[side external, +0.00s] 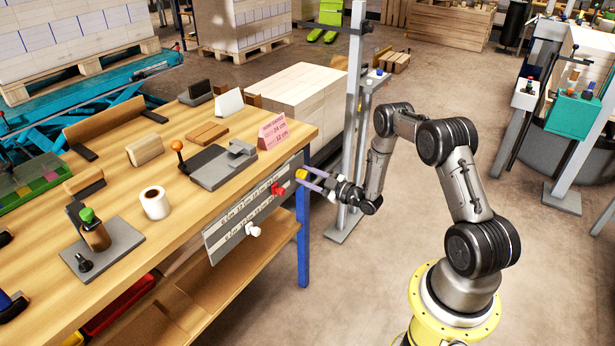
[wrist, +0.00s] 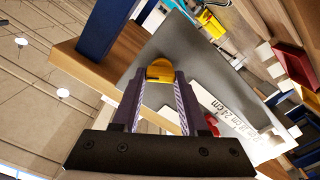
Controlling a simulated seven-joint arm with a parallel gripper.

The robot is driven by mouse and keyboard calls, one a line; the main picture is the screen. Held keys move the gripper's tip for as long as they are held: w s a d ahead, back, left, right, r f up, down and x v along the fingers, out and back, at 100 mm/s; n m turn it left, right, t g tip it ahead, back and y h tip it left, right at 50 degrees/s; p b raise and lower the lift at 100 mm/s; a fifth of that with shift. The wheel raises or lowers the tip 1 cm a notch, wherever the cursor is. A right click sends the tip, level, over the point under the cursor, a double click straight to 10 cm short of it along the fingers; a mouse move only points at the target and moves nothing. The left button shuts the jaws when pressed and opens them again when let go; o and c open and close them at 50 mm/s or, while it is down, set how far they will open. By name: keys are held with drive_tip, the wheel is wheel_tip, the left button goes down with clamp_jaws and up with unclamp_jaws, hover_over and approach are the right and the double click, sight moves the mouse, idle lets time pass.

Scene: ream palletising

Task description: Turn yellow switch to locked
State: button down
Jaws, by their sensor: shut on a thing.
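The yellow switch (side external: 301,173) is a rounded knob near the right end of a grey panel (side external: 222,247) on the front of the wooden bench. My gripper (side external: 303,179) reaches it from the right, with its two fingers at the knob. In the wrist view the yellow switch (wrist: 160,72) sits between the fingertips of my gripper (wrist: 160,78), which is shut on it. The fingers hide parts of its sides. I cannot read any locked mark beside it.
A red knob (side external: 277,190) and a white knob (side external: 253,230) sit on scale strips left of the yellow switch. A pink sign (side external: 273,131) stands on the bench (side external: 185,214) above. A blue bench leg (side external: 303,235) is just below. A grey post (side external: 352,120) stands behind my wrist.

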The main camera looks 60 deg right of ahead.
drive_tip(key=n, duration=0.5)
drive_tip(key=shift+a+f+n, duration=0.1)
drive_tip(key=shift+a+n, duration=0.05)
drive_tip(key=shift+n, duration=0.15)
drive_tip(key=n, duration=0.5)
drive_tip(key=shift+f, duration=0.1)
drive_tip(key=shift+n, duration=0.4)
drive_tip(key=shift+c, duration=2.2)
unclamp_jaws()
drive_tip(key=shift+s, duration=0.15)
drive_tip(key=s, duration=1.3)
drive_tip(key=shift+s, duration=0.3)
drive_tip(key=shift+a, duration=0.1)
